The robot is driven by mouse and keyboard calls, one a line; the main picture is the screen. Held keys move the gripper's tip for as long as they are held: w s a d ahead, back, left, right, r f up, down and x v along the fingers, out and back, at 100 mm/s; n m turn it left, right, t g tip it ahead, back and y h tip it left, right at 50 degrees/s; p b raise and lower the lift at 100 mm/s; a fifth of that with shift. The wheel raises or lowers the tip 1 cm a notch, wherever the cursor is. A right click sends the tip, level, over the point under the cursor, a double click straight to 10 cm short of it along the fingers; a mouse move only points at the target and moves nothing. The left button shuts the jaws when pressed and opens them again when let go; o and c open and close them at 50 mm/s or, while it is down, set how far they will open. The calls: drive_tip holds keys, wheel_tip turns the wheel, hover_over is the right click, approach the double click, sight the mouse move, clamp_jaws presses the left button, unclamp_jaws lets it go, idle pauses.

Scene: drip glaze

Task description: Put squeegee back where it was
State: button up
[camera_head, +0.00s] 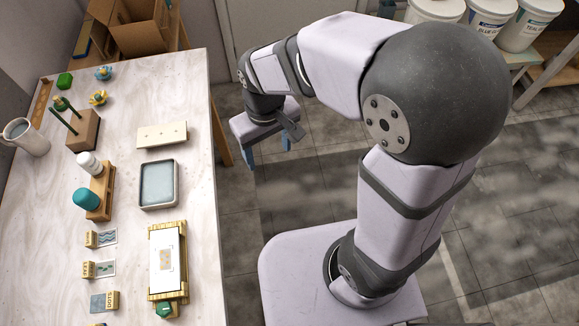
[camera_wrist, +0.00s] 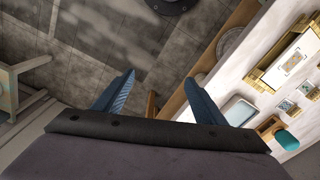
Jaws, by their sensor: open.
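My gripper (camera_head: 269,150) hangs over the floor, off the right edge of the table, with its blue fingers apart and nothing between them. The wrist view also shows the open fingers (camera_wrist: 160,98). I cannot surely pick out the squeegee; no piece is plainly recognisable as one. A gold-edged frame (camera_head: 152,258) with a pale sheet lies on the table's near right part, a green knob (camera_head: 164,309) at its near end. The frame also shows in the wrist view (camera_wrist: 262,77). A shallow tray (camera_head: 144,186) with a pale blue inside lies beyond the frame.
A cream plate (camera_head: 162,135) lies beyond the tray. A wooden holder (camera_head: 106,185) carries a white and a teal-topped piece. Several small cards, a wooden block (camera_head: 84,133) with green rods and a white pitcher (camera_head: 30,138) stand farther left. Bare table (camera_head: 185,75) shows at back right.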

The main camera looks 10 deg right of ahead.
drive_tip(key=s+d+f+m, duration=0.1)
drive_tip(key=s+d+m, duration=0.1)
drive_tip(key=d, duration=0.4)
drive_tip(key=s+d+f+m, duration=0.1)
drive_tip(key=s+d+m, duration=0.1)
drive_tip(key=s+d, duration=0.3)
drive_tip(key=shift+d, duration=0.5)
idle(0.3)
